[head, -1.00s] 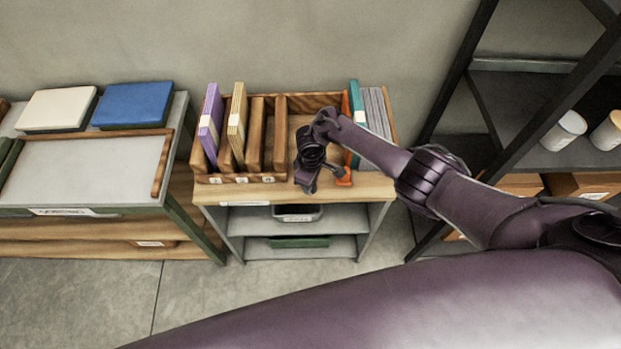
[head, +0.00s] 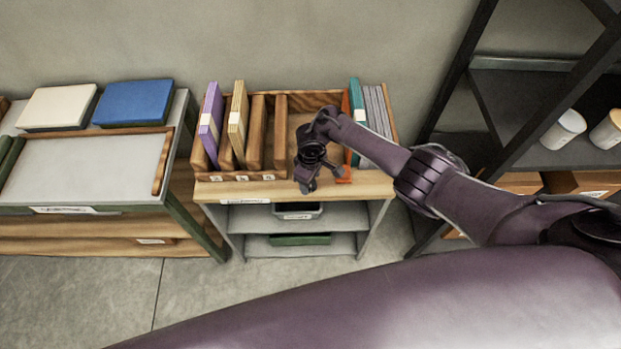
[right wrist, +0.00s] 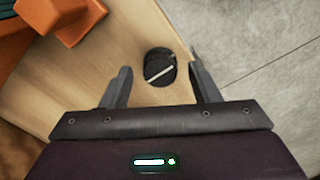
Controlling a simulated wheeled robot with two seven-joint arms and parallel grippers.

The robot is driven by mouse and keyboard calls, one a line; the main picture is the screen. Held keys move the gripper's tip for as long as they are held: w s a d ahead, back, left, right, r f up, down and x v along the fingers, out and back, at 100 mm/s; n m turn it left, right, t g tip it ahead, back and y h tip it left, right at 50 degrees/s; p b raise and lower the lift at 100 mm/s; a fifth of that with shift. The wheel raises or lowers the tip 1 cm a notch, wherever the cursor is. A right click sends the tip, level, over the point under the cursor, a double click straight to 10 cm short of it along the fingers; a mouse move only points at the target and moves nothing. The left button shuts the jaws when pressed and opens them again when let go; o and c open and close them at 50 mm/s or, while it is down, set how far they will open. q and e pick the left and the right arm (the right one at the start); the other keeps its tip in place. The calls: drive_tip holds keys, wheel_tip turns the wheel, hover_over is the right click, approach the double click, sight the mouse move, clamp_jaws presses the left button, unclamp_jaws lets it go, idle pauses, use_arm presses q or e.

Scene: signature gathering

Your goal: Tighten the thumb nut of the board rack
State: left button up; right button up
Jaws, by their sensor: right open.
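The thumb nut (right wrist: 160,62) is a round black knob with a pale line across its face, near the edge of the wooden top in the right wrist view. My right gripper (right wrist: 160,66) is open, one finger on each side of the nut, with gaps showing; I cannot tell how far above it the tips are. In the head view my right gripper (head: 323,182) is over the front of the board rack (head: 255,177), and the nut is hidden. An orange bracket (right wrist: 40,14) with a dark stub is at the upper left in the wrist view. My left gripper is out of view.
The rack holds a purple board (head: 211,122), a tan board (head: 237,120) and a teal board (head: 356,100) among wooden dividers. A low table (head: 85,168) with blue and cream blocks stands left. A dark shelf (head: 540,115) with white cups stands right.

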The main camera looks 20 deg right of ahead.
wheel_tip(320, 180, up, 8)
drive_tip(key=shift+f+p, duration=0.1)
drive_tip(key=shift+p, duration=0.55)
